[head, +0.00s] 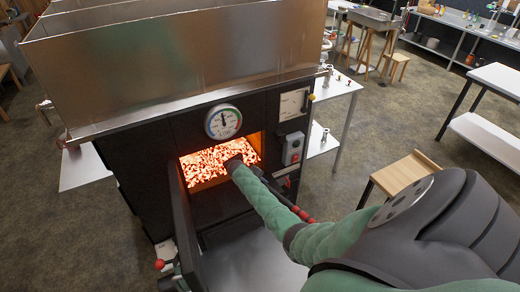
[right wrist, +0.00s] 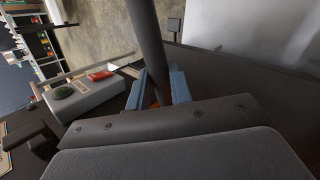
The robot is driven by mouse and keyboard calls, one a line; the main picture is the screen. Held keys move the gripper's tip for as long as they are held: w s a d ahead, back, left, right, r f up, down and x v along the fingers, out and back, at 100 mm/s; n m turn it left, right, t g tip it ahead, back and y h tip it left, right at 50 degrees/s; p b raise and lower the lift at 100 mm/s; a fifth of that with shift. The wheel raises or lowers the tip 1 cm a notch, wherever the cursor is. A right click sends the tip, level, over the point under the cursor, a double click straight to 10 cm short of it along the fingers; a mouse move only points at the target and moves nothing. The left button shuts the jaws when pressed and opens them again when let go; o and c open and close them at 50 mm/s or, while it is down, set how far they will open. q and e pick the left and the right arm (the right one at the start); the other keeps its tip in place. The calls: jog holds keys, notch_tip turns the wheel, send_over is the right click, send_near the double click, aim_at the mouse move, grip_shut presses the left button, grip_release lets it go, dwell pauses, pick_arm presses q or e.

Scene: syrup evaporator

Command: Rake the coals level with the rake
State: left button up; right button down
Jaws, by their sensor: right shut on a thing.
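Glowing orange-white coals (head: 205,166) fill the firebox opening under the evaporator pan. Their surface looks uneven in brightness; I cannot tell its height. My right arm reaches to the opening, with the right gripper (head: 236,163) at its right side, in front of the coals. In the right wrist view, the gripper's blue fingers (right wrist: 160,88) are shut on a dark round bar, the rake handle (right wrist: 148,38). A dark rod with red parts, seemingly the rake's handle (head: 303,214), shows beside my forearm in the head view. The rake head is hidden. My left gripper is not in view.
The firebox door (head: 182,215) stands open at the opening's left. A dial gauge (head: 223,121) is above the opening, and a grey control box (head: 292,148) is to its right. A wooden stool (head: 405,175) stands on the right, with open floor around it.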

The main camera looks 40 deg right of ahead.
jog(key=s+a+r, duration=0.1)
jog(key=s+r, duration=0.1)
jog(key=s, duration=1.5)
jog(key=s+a+r+t, duration=0.1)
jog(key=s+a+r, duration=0.1)
jog(key=s, duration=1.6)
jog(key=s+a+r, duration=0.1)
jog(key=s+r, duration=0.1)
jog(key=s, duration=1.6)
jog(key=shift+a+m+t, duration=0.3)
